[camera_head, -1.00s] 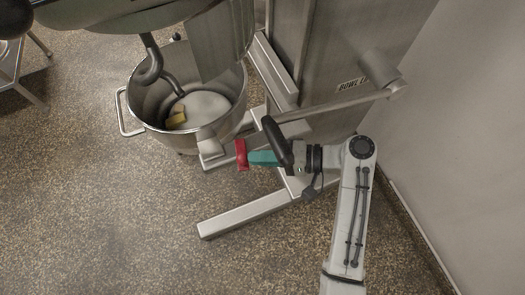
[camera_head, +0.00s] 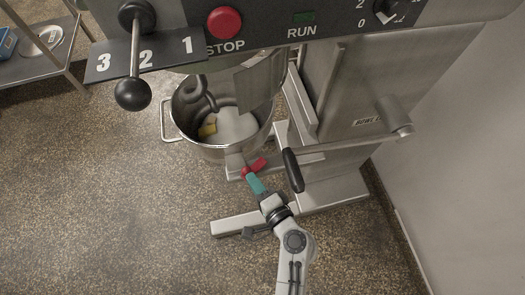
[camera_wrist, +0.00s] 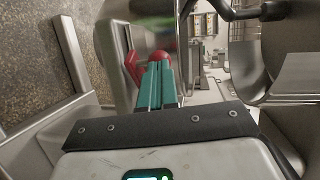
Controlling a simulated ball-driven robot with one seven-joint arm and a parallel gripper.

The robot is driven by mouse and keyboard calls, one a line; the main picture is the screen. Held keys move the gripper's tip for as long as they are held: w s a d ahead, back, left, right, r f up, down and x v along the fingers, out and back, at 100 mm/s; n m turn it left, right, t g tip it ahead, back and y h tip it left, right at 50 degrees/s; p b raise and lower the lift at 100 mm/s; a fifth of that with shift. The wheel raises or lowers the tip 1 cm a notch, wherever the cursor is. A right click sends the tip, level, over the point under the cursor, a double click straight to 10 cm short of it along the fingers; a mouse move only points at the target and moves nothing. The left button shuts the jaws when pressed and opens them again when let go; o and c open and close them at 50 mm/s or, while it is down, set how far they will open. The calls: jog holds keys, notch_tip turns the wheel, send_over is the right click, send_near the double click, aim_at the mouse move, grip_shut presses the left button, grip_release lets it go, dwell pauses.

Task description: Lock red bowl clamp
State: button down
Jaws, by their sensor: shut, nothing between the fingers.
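The red bowl clamp (camera_head: 256,164) sits at the bowl's right bracket, by the near rim of the steel bowl (camera_head: 222,153). Its lever slants up to the right in the head view. My gripper (camera_head: 250,178) has its teal fingers shut and empty, with the tips at or just below the clamp's lower left end. In the wrist view the closed fingers (camera_wrist: 157,68) point at a red rounded end, and a red lever (camera_wrist: 132,68) lies just left of them. I cannot tell whether they touch. The clamp's pivot is partly hidden.
A black-handled bowl-lift lever (camera_head: 293,170) crosses just right of my gripper. The mixer's base leg (camera_head: 250,221) lies below. The control panel with its red stop button (camera_head: 225,22) hangs above. A steel shelf (camera_head: 48,65) stands far left; open floor lies left.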

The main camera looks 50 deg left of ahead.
aim_at(241, 175)
jog(key=shift+s+a+m+t, duration=0.35)
jog(key=shift+a+t, duration=0.1)
jog(key=shift+a, duration=0.15)
jog(key=shift+s+a+m+t, duration=0.2)
jog(key=shift+a+m+t, duration=0.15)
jog(key=shift+a, duration=0.3)
jog(key=shift+s+a+m+t, duration=0.3)
jog(key=shift+a+t, duration=0.2)
jog(key=shift+a, duration=0.25)
jog(key=shift+a+r, duration=0.2)
jog(key=shift+r, duration=0.05)
jog(key=shift+s, duration=0.15)
